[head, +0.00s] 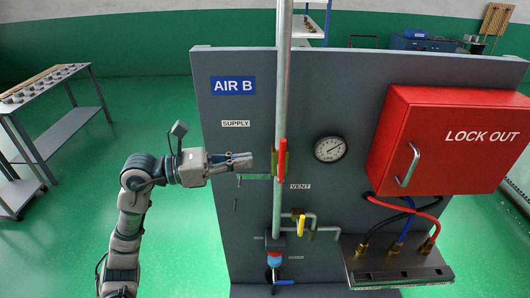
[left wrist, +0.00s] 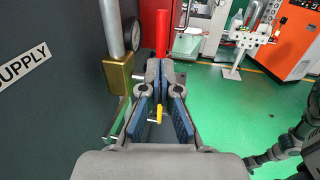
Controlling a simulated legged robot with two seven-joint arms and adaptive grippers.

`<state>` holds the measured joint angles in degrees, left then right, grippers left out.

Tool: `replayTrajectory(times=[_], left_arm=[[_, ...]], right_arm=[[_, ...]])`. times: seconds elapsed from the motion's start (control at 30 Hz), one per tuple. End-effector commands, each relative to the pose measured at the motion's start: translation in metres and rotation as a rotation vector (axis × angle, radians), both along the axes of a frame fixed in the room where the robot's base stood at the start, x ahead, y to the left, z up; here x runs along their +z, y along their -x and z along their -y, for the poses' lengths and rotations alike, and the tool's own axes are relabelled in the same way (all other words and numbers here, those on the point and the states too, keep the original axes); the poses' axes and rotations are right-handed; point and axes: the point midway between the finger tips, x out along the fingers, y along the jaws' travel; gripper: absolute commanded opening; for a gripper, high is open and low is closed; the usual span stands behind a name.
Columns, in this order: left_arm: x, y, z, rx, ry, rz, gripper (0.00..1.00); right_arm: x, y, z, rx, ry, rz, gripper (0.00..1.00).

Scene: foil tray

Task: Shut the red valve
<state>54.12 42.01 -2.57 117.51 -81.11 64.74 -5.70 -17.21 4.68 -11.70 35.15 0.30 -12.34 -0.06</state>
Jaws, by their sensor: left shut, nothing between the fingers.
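The red valve handle (head: 282,158) stands upright, in line with the vertical pipe (head: 280,100), at a brass valve body (head: 274,160) below the SUPPLY label. My left gripper (head: 248,160) is shut and empty just left of the handle, pointing toward it. In the left wrist view, the red handle (left wrist: 162,32) rises just beyond my closed fingertips (left wrist: 165,70), and the brass body (left wrist: 118,74) is to their left. Whether the fingertips touch the handle cannot be told. My right gripper is not in view.
The grey panel (head: 225,200) carries a gauge (head: 330,149), a red lock-out box (head: 450,139) and a yellow handle (head: 301,226) on the VENT branch below. A blue handle (head: 284,282) is lower down. A cart (head: 70,130) stands far left, with clear green floor between.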

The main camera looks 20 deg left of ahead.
Motion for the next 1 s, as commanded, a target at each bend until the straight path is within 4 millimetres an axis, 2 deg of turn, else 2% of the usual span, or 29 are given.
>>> replayTrajectory(times=[0.1, 0.33, 0.83, 1.0], left_arm=[[0.003, -0.009, 0.020, -0.004, 0.001, 0.000, 0.00], [0.001, -0.022, 0.043, -0.002, 0.002, -0.001, 0.00], [0.000, -0.025, 0.047, 0.000, -0.002, -0.001, 0.00], [0.003, -0.025, 0.048, 0.001, -0.031, -0.009, 0.00]], right_arm=[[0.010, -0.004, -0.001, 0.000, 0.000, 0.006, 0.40], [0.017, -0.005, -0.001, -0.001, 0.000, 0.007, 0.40], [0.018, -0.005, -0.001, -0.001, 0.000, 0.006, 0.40], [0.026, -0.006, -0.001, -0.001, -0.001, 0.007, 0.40]])
